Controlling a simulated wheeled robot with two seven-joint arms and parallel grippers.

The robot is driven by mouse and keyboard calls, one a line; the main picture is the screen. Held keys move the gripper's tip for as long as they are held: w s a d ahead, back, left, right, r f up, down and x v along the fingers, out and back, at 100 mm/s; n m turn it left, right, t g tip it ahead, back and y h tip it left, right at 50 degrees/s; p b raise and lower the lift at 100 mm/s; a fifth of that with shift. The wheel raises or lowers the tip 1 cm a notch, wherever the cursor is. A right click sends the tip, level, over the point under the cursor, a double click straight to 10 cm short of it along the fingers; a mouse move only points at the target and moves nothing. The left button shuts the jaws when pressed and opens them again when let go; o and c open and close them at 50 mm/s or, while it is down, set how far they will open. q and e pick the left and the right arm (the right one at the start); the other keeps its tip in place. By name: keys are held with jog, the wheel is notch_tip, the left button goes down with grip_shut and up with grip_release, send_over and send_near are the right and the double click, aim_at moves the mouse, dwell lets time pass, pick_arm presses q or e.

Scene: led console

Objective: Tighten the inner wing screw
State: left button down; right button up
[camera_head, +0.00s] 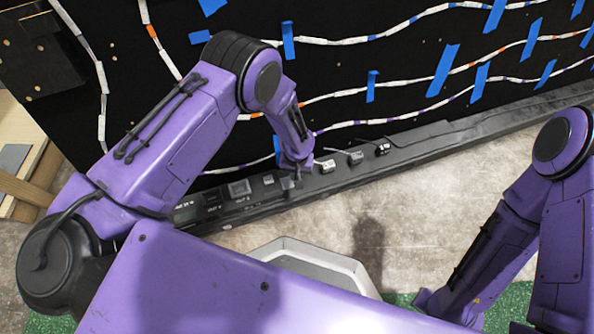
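A long dark console bar (430,146) runs diagonally along the foot of a black panel. It carries several small grey and black fittings, among them one with a pale lever (326,165), a grey one (356,157) and a black one (382,149). I cannot tell which part is the inner wing screw. My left gripper (291,182) points down at the console, just left of the pale-lever fitting. Its fingers are small and mostly hidden by the wrist, so contact and opening are unclear. My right arm hangs low at the right, and its gripper is not visible.
The black panel (330,75) behind the console holds wavy light strips (355,92) fixed with blue tape (443,70). A grey metal tray-like shape (320,262) lies below on the floor. Wooden parts (20,190) stand at the far left. The concrete floor (450,200) right of centre is clear.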

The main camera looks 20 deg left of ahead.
pick_arm(q)
jog(key=m+p, duration=0.1)
jog(key=m, duration=0.1)
jog(key=shift+r+m, duration=0.1)
jog(key=shift+m, duration=0.3)
jog(key=m, duration=0.3)
jog(key=shift+m+p, duration=0.3)
jog(key=shift+p, duration=0.1)
jog(key=m, duration=0.3)
jog(key=shift+m+p, duration=0.3)
jog(key=m, duration=0.2)
jog(key=shift+m, duration=0.4)
jog(key=m, duration=0.4)
jog(key=shift+m, duration=0.3)
jog(key=m, duration=0.4)
jog(key=shift+m, duration=0.3)
jog(key=m, duration=0.8)
jog(key=shift+m, duration=0.4)
pick_arm(e)
jog(key=shift+w+d+r+m+t+h, duration=0.2)
jog(key=shift+w+r+m+t+h, duration=0.3)
jog(key=shift+w+r+m+t, duration=0.55)
